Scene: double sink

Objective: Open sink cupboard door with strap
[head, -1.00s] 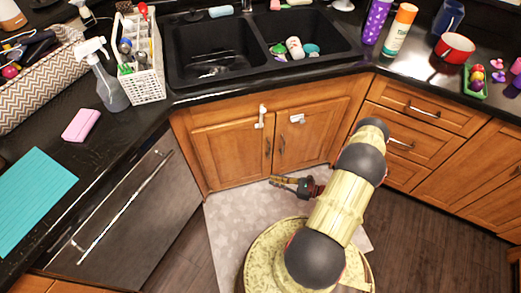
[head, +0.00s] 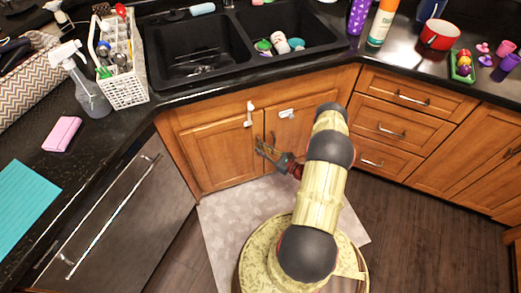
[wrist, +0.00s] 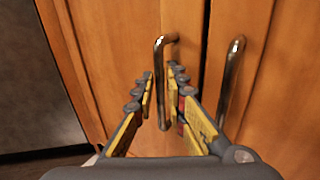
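The sink cupboard has a left wooden door (head: 218,152) and a right wooden door (head: 292,135), both shut. A white strap piece (head: 249,114) hangs at the top of the left door, and another white piece (head: 287,113) sits on the right door. My gripper (head: 264,147) is in front of the handles near the middle seam. In the wrist view, my gripper (wrist: 161,76) is open, with its fingers on either side of the left metal bar handle (wrist: 163,118). I cannot tell if they touch it. The right handle (wrist: 229,88) is outside the right finger.
A black double sink (head: 200,82) is set in the dark counter above. Drawers (head: 400,128) stand to the right, and a dark dishwasher front (head: 120,225) is to the left. A pale mat (head: 225,218) covers the floor before the doors.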

